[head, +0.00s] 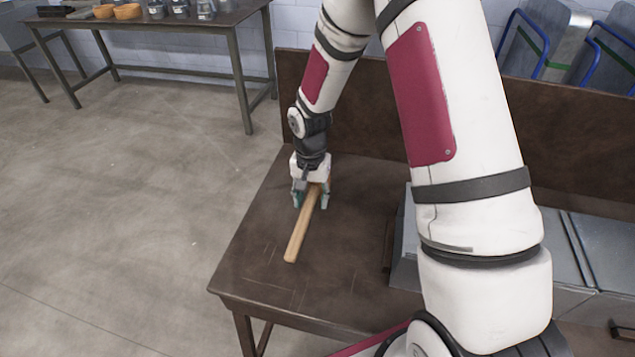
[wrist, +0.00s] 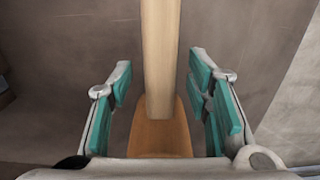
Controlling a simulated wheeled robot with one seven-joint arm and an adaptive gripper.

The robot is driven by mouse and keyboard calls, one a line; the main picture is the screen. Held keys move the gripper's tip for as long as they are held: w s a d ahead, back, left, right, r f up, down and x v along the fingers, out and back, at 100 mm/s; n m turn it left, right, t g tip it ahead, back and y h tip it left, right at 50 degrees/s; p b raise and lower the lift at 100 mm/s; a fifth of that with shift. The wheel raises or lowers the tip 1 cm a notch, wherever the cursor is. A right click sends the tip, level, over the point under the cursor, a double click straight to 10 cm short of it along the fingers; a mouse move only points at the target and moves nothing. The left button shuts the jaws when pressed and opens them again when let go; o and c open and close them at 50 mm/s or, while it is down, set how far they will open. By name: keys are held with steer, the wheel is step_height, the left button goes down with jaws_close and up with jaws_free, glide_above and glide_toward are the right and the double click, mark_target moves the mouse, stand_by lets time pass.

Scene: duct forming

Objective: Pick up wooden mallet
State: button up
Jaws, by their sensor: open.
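The wooden mallet (head: 301,229) lies on the brown workbench (head: 262,215), its pale handle pointing toward the front edge. My gripper (head: 310,203) is above the far end of the mallet and hides its head in the head view. In the wrist view the pale handle (wrist: 160,60) runs down the middle to the darker orange-brown head (wrist: 160,138). My gripper (wrist: 160,105) is open there, with its teal finger pads on either side of the mallet. Gaps show between the pads and the wood. Part of the head is cut off by the gripper body.
A raised back board (head: 345,120) runs along the bench's rear. Grey sheet-metal pieces (head: 400,240) lie to the right, partly behind my arm. Another table (head: 150,30) with bowls and jars stands at the far left. The bench left of the mallet is clear.

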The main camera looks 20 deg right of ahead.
mark_target(312, 198)
steer(key=shift+f, duration=0.25)
jaws_close()
steer(key=shift+r, duration=0.1)
steer(key=shift+r, duration=0.5)
steer(key=shift+s+r, duration=0.2)
steer(key=shift+r, duration=0.45)
steer(key=shift+s+r, duration=0.15)
steer(key=shift+r, duration=0.45)
steer(key=s+a+r, duration=0.1)
steer(key=s, duration=1.4)
steer(key=shift+a+r+b, duration=0.15)
steer(key=shift+a+b, duration=0.05)
steer(key=shift+b, duration=0.1)
steer(key=shift+s, duration=0.1)
